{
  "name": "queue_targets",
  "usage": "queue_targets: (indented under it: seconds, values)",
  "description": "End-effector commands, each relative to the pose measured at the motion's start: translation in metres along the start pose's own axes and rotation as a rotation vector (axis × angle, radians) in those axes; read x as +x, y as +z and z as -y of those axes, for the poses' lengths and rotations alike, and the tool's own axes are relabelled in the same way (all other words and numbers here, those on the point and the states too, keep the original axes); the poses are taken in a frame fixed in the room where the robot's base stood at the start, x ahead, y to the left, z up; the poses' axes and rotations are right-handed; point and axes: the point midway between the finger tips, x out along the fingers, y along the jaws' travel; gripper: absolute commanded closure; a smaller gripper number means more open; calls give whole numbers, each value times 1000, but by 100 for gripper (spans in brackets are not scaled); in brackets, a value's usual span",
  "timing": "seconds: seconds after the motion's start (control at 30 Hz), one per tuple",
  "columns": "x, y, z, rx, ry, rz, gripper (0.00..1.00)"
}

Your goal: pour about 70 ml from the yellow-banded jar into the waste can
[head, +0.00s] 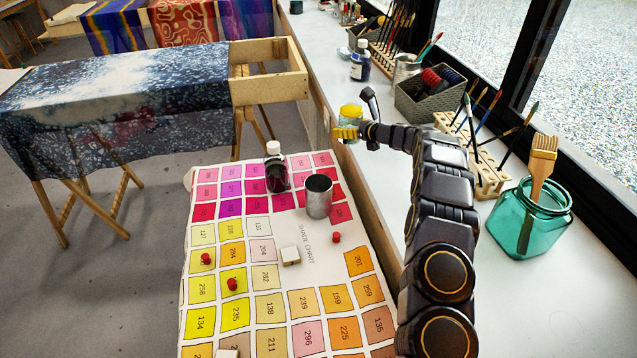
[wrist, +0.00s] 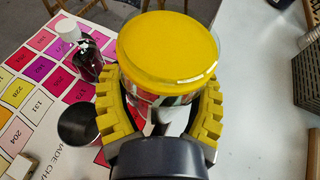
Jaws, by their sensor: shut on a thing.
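The yellow-banded jar (head: 350,113) is a clear jar whose top looks yellow in the wrist view (wrist: 168,50). My gripper (head: 347,131) has yellow ribbed fingers, shut around the jar on both sides; the fingers also show in the wrist view (wrist: 160,100). The jar looks upright and is held near the edge of the white sill, beyond the chart. A grey metal can (head: 319,196), likely the waste can, stands open on the shade chart, nearer than the jar; it shows at the left in the wrist view (wrist: 77,125). The can's inside is dark.
A dark bottle with a white cap (head: 276,168) stands just left of the can. Red pegs (head: 232,284) and a pale block (head: 290,256) sit on the shade chart (head: 215,310). A grey basket (head: 428,100), a brush rack (head: 490,165) and a teal jar (head: 530,220) line the sill.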

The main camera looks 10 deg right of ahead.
Motion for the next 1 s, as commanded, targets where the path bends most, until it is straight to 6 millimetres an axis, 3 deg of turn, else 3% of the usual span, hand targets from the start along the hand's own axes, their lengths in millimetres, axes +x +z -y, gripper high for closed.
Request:
queue_targets:
  seconds: [0.1,0.43,1.0]
  values:
    - [7,-20,-1,4,2,-4,69]
    - [23,-60,0,0,1,-2,69]
    - [26,-67,-2,-21,-5,5,69]
